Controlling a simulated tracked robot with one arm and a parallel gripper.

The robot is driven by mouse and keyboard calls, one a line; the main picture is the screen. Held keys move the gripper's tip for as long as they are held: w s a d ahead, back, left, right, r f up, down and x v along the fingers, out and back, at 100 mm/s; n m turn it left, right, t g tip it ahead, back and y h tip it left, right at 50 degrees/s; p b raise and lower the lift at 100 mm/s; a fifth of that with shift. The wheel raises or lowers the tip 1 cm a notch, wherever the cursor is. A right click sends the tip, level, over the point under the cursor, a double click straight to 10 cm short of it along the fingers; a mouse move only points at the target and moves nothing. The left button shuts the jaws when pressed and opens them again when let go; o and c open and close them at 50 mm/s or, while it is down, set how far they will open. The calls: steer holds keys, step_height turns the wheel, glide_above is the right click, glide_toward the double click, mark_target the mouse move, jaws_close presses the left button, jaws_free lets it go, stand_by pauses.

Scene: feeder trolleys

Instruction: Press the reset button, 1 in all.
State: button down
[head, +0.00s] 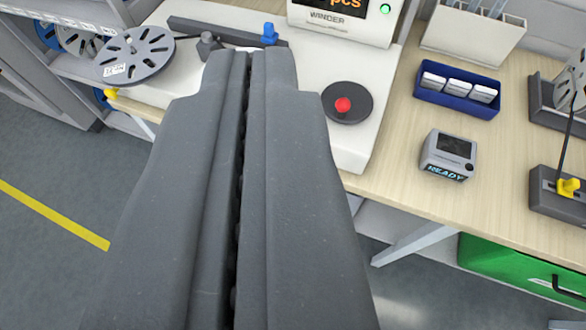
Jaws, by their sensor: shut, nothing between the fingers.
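A white winder (386,85) stands on the wooden bench, with a display housing at the top edge that reads "WINDER". A small round green button or lamp (385,8) sits on the housing's right side. A red round knob (343,105) stands in the middle of a dark disc on the winder's deck. No reset label is legible, so I cannot tell which of these is the reset button. My gripper (250,56) is shut and empty, its tips over the winder deck, left of the red knob and apart from it. Its fingers hide part of the deck.
A grey reel (135,55) lies at the left. A blue clip (269,34) sits on a dark bar. A blue tray (457,98) with white packs, a small "READY" device (449,151) and a dark block with a yellow piece (567,187) stand at the right.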

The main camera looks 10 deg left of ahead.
steer(key=w+f+b, duration=0.3)
steer(key=f+b, duration=0.1)
steer(key=f, duration=1)
steer(key=w+a+f+g+y+b, duration=0.1)
steer(key=w+f+b, duration=0.2)
steer(key=f, duration=1.2)
steer(key=w+f+g+b, duration=0.1)
steer(key=w+f+b, duration=0.3)
steer(key=f, duration=1)
steer(key=b, duration=0.2)
steer(key=shift+a+f+y+b, duration=0.15)
steer(key=shift+a+y+b, duration=0.15)
steer(key=shift+a+y, duration=0.1)
steer(key=shift+w, duration=0.15)
steer(key=w+d+p, duration=0.1)
steer(key=w+d, duration=0.1)
steer(key=w, duration=0.6)
steer(key=shift+w+d+g+p, duration=0.2)
steer(key=shift+g+p, duration=0.1)
steer(key=shift+p, duration=0.1)
steer(key=shift+w, duration=0.15)
steer(key=shift+w+d, duration=0.1)
steer(key=shift+w, duration=0.15)
